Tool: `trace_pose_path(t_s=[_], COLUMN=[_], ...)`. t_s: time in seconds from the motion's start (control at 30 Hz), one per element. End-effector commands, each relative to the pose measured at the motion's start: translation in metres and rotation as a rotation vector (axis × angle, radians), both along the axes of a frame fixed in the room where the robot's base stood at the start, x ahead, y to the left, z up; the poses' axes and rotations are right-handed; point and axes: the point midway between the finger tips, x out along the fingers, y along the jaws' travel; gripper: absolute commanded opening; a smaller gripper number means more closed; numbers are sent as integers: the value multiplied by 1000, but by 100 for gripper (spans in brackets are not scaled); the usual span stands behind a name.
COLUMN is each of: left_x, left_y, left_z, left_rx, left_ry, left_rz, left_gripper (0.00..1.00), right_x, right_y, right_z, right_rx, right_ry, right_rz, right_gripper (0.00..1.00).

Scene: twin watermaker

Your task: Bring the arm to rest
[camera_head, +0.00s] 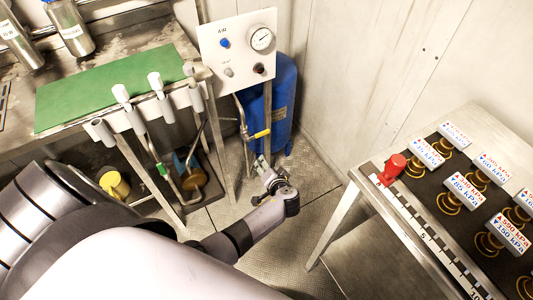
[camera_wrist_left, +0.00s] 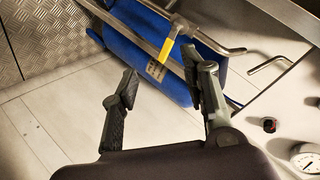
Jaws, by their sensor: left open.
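My left arm (camera_head: 225,240) reaches in from the lower left in the head view. Its gripper (camera_head: 264,168) is over the floor plates, below the gauge panel and in front of the blue cylinder (camera_head: 284,95). In the left wrist view the two dark fingers (camera_wrist_left: 165,82) are spread apart with nothing between them. The blue cylinder (camera_wrist_left: 140,35) and a yellow-handled valve (camera_wrist_left: 167,48) lie beyond the fingers in that view. I cannot tell the exact gap to the pipes. My right gripper does not show in either view.
A white gauge panel (camera_head: 238,48) stands at the back. A bench with a green mat (camera_head: 105,88) and grey holders is at left. A table at right bears a red knob (camera_head: 392,168), springs and pressure labels (camera_head: 463,188). Floor (camera_head: 235,210) shows between them.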

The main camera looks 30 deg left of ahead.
Motion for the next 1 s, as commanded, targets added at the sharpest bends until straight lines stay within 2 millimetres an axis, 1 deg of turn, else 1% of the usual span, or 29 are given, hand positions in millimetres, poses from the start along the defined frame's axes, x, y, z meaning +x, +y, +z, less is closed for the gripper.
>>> trace_pose_path(t_s=[0.37,0.47,0.53,0.57,0.6,0.67,0.7,0.77,0.8,0.87,0.9,0.97,1.0], left_x=[-2,-14,-33,-44,-62,-94,-117,-154,-180,-221,-249,-290,-316], left_y=[0,-3,-7,-10,-14,-21,-27,-34,-39,-47,-51,-57,-59], left_z=[-2,-20,-46,-60,-81,-112,-133,-160,-176,-198,-210,-225,-233], left_rx=[-2,-24,-60,-81,-115,-174,-215,-281,-325,-392,-437,-502,-540], left_ry=[6,54,122,160,213,296,352,424,467,526,561,602,623], left_rz=[-2,-22,-51,-67,-90,-127,-151,-182,-201,-223,-233,-243,-246], left_gripper=[42,42,42,42,42,42,42,42,42,42,42,42,42], right_x=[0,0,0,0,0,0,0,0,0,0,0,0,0], right_y=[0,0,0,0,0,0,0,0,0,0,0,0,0], right_z=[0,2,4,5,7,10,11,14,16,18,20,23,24], right_rx=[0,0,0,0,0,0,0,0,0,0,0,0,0], right_ry=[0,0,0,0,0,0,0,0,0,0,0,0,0], right_rz=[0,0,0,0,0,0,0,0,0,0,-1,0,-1], right_gripper=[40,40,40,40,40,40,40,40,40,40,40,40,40])
